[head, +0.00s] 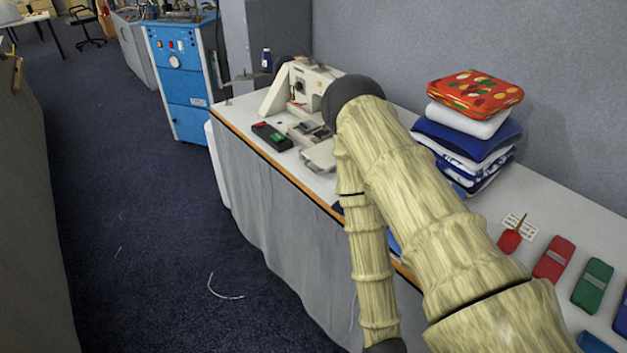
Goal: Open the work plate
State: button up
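A cream sewing machine (309,82) stands at the far end of the long table, against the wall side. At its base there is a small grey metal part, and a light flat plate (318,157) juts toward the table's front edge. This may be the work plate; I cannot tell whether it is open or closed. My arm's elbow covers the right side of the machine. My forearm hangs down in front of the table, and my gripper is out of view below the bottom edge.
A dark box with red and green buttons (272,137) lies by the table's front edge. Folded cloths (468,130) are stacked right of my arm, with red (554,260) and green (592,285) flat items nearer. A blue cabinet (180,85) stands beyond.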

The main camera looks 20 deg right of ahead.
aim_at(320, 155)
jog(key=u, duration=1.3)
jog(key=i, duration=0.95)
jog(key=z, duration=1.3)
